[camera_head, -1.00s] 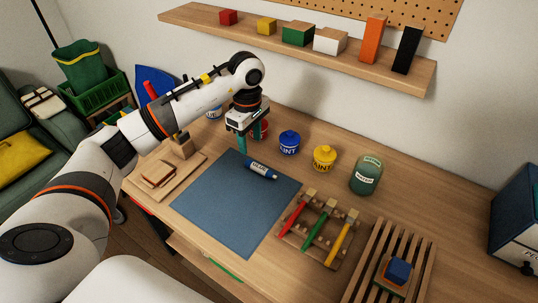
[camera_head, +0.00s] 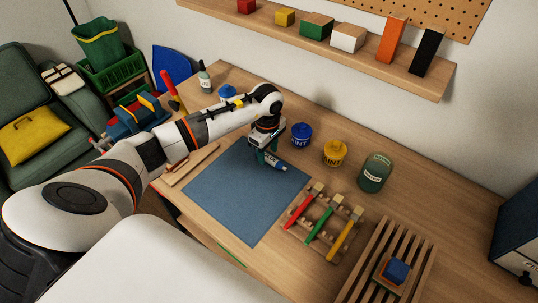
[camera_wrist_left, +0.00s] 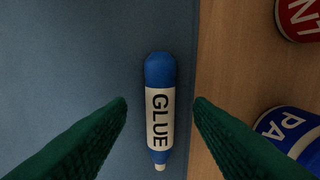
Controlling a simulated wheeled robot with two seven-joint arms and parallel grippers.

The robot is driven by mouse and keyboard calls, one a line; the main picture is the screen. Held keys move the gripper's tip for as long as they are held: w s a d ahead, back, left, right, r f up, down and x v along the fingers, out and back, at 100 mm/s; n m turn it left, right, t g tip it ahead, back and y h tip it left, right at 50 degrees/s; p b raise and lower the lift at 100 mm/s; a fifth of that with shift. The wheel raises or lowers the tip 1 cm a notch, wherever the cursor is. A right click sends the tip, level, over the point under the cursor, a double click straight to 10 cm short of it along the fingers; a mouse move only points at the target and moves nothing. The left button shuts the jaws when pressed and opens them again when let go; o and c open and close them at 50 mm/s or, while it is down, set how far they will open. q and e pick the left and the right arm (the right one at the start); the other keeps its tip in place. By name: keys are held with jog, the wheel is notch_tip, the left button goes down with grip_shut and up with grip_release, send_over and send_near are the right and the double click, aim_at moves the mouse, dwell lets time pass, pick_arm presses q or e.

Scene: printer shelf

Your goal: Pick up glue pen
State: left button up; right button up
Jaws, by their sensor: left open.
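The glue pen (camera_wrist_left: 160,110) is blue with a white band reading GLUE. It lies on the blue mat (camera_wrist_left: 60,60) near the mat's edge. In the head view the glue pen (camera_head: 275,163) is partly hidden by my left gripper (camera_head: 265,155), which is over it and points down. In the left wrist view my left gripper (camera_wrist_left: 160,105) is open, with one green finger on each side of the pen. No contact with the pen shows. My right gripper is not in view.
A blue paint pot (camera_head: 301,135), a yellow paint pot (camera_head: 334,153) and a green jar (camera_head: 375,173) stand behind the mat. A red pot (camera_wrist_left: 300,18) is close to the gripper. A brush rack (camera_head: 320,222) and a slatted rack (camera_head: 385,268) stand to the right.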

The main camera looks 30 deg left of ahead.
pick_arm(q)
jog(key=shift+f, duration=0.65)
grip_shut()
jog(key=shift+r, duration=0.15)
